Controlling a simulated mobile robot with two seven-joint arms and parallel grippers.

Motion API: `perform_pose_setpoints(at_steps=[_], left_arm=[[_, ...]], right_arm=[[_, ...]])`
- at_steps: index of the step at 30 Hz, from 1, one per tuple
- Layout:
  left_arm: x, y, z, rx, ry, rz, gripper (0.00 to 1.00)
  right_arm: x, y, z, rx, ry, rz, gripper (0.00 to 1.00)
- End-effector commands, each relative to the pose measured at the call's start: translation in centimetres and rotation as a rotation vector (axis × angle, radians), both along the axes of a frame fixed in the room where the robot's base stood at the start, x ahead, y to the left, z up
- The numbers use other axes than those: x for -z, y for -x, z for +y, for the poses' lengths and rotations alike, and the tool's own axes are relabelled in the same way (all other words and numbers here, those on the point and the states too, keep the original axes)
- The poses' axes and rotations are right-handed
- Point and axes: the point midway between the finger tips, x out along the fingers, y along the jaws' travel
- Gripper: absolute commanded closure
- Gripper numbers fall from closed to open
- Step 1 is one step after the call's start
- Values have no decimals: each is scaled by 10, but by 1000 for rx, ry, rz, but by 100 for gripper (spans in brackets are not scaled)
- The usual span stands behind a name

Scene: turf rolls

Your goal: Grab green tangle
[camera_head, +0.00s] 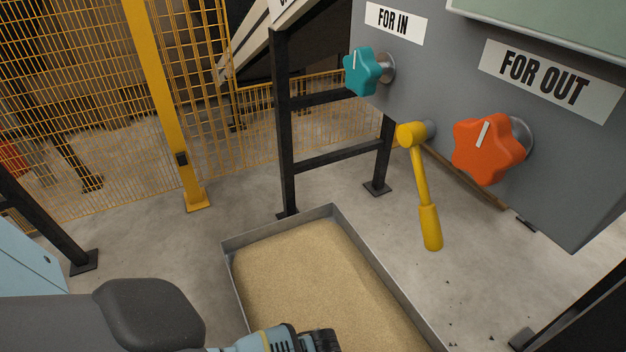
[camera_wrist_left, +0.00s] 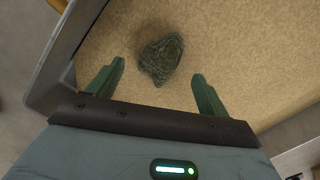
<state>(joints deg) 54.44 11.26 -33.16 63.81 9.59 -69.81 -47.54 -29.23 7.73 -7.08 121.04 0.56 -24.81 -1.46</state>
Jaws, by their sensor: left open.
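A small dark green tangle (camera_wrist_left: 161,58) lies on the sand in the left wrist view. My left gripper (camera_wrist_left: 158,70) is open, with one green finger to each side of the tangle in the picture. The tangle sits between and slightly beyond the fingertips, and no contact shows. In the head view my left arm comes in from the lower left over the tray, and only part of its wrist shows at the bottom edge. The tangle is not visible there. My right gripper is in neither view.
The sand lies in a shallow metal tray (camera_head: 283,226) with raised walls. Above it are a yellow lever (camera_head: 422,190), a teal knob (camera_head: 361,71) and an orange knob (camera_head: 486,150) on a grey panel. A yellow mesh fence (camera_head: 80,120) stands behind.

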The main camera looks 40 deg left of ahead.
Motion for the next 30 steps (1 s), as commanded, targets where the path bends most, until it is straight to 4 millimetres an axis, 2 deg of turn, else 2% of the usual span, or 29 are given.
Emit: perform_pose_setpoints(at_steps=[1, 9, 18, 27, 29, 30], left_arm=[[9, 1, 0, 0, 0, 2, 21], [41, 2, 3, 0, 0, 2, 21], [42, 2, 3, 0, 0, 0, 22], [42, 2, 3, 0, 0, 0, 62], [42, 2, 3, 0, 0, 1, 70], [42, 2, 3, 0, 0, 0, 70]], right_arm=[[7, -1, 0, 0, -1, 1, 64], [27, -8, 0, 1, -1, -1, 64], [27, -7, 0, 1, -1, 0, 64], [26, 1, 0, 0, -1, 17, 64], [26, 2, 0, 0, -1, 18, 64], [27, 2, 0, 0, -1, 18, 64]])
